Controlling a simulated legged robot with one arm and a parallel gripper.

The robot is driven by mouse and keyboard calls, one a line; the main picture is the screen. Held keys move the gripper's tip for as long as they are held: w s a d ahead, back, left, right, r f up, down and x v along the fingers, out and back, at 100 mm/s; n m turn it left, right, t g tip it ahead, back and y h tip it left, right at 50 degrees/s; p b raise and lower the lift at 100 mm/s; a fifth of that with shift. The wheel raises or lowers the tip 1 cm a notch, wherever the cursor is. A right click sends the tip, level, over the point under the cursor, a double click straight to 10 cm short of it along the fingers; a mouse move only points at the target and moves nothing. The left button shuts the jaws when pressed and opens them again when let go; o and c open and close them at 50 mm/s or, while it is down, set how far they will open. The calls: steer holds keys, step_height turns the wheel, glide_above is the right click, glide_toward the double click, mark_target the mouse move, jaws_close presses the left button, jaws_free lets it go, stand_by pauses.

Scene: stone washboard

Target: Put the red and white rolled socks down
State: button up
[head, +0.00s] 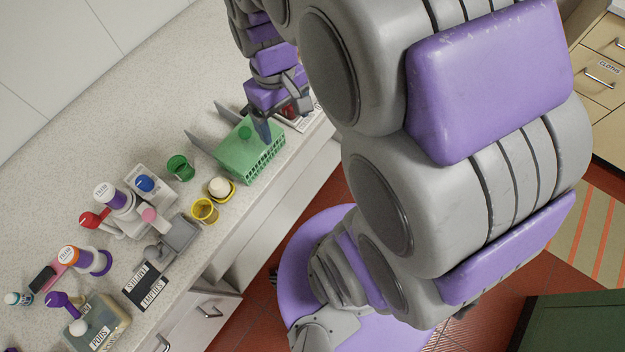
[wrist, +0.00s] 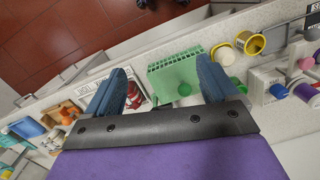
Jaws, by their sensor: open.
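A small red and white bundle, apparently the rolled socks (wrist: 135,96), shows in the wrist view beside my left-hand finger. It lies on or over a pale labelled tray (wrist: 100,86) on the counter; I cannot tell its exact contact. In the head view a bit of red (head: 290,113) shows just behind my gripper (head: 284,118), mostly hidden. My gripper (wrist: 162,76) is open, its two blue fingers wide apart above the counter. Nothing is clamped between the fingers.
A green basket (head: 256,162) stands close to my gripper. A green cup (head: 180,168), a yellow cup (head: 204,210) and a faucet-like stand (head: 125,205) are further left on the speckled counter (head: 150,105). The counter's front edge drops to a red floor (wrist: 40,35).

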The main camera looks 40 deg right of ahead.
steer(key=s+a, duration=0.1)
steer(key=s, duration=0.6)
steer(key=s+a+m, duration=0.1)
steer(key=s+a, duration=0.1)
steer(key=s, duration=0.6)
steer(key=shift+a+m+g, duration=0.25)
steer(key=shift+m+g, duration=0.05)
steer(key=shift+g, duration=0.1)
steer(key=shift+w+a, duration=0.1)
steer(key=shift+a, duration=0.25)
steer(key=shift+d, duration=0.15)
